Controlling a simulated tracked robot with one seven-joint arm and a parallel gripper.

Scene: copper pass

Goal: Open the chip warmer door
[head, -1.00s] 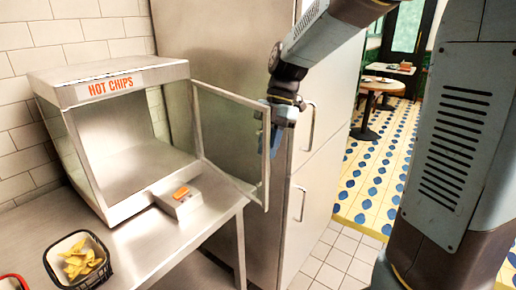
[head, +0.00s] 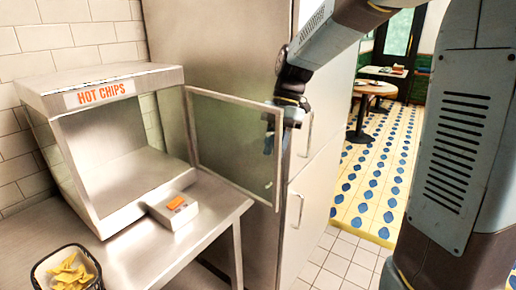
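The chip warmer (head: 118,78) is a steel and glass box with a "HOT CHIPS" label, standing on a steel counter. Its glass door (head: 230,145) is hinged on the right of the opening and stands wide open, swung out to the right. The inside of the warmer looks empty. My gripper (head: 268,145) is at the door's free edge, near its upper corner, pointing down. The fingers are small and partly hidden, so I cannot tell whether they hold the door's edge or only touch it.
A black basket of chips (head: 68,272) sits at the counter's front left. A small box with an orange top (head: 174,208) lies in front of the warmer. A tall steel cabinet with handles (head: 318,180) stands behind the door.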

